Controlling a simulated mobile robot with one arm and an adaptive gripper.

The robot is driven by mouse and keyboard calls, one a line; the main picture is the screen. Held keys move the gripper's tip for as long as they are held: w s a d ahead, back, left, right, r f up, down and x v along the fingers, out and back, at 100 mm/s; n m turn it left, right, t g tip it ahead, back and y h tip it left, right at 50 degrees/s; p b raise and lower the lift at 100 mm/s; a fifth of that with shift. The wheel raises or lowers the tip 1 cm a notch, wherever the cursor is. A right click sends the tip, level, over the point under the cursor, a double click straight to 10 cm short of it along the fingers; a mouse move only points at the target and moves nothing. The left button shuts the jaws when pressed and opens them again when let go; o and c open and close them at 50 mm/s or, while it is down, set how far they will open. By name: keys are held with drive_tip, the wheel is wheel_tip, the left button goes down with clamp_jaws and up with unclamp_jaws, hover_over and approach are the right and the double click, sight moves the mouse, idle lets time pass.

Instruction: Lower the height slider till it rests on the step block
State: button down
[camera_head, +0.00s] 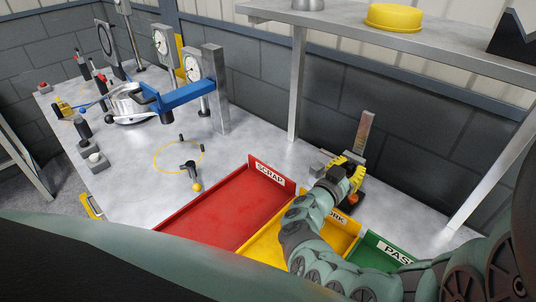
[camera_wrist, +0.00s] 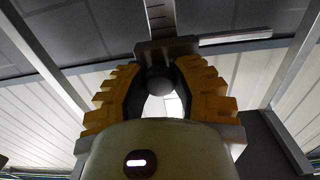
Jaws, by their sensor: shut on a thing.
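The height gauge's upright scale (camera_head: 364,132) stands at the back of the bench, behind the bins; its graduated face also shows at the top of the wrist view (camera_wrist: 160,15). The height slider (camera_wrist: 168,46) is a grey block on that scale with a round dark knob (camera_wrist: 160,82) in front. My gripper (camera_head: 350,174), with yellow ridged fingers, is shut on this knob. In the head view it hides most of the slider. A small grey block (camera_head: 317,169), seemingly the step block, sits left of my gripper. I cannot see whether the slider touches it.
A red SCRAP bin (camera_head: 222,208), a yellow bin (camera_head: 270,243) and a green PASS bin (camera_head: 383,252) lie in front of the gauge. A shelf (camera_head: 420,42) with a yellow round item (camera_head: 394,17) overhangs behind.

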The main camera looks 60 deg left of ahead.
wheel_tip(320, 180, down, 3)
drive_tip(key=shift+r+b, duration=0.2)
drive_tip(key=shift+b, duration=0.45)
drive_tip(key=shift+r, duration=0.1)
drive_tip(key=c, duration=0.7)
unclamp_jaws()
drive_tip(key=shift+c, duration=0.2)
drive_tip(key=shift+s, duration=0.1)
drive_tip(key=v, duration=1.2)
drive_tip(key=shift+r, duration=0.1)
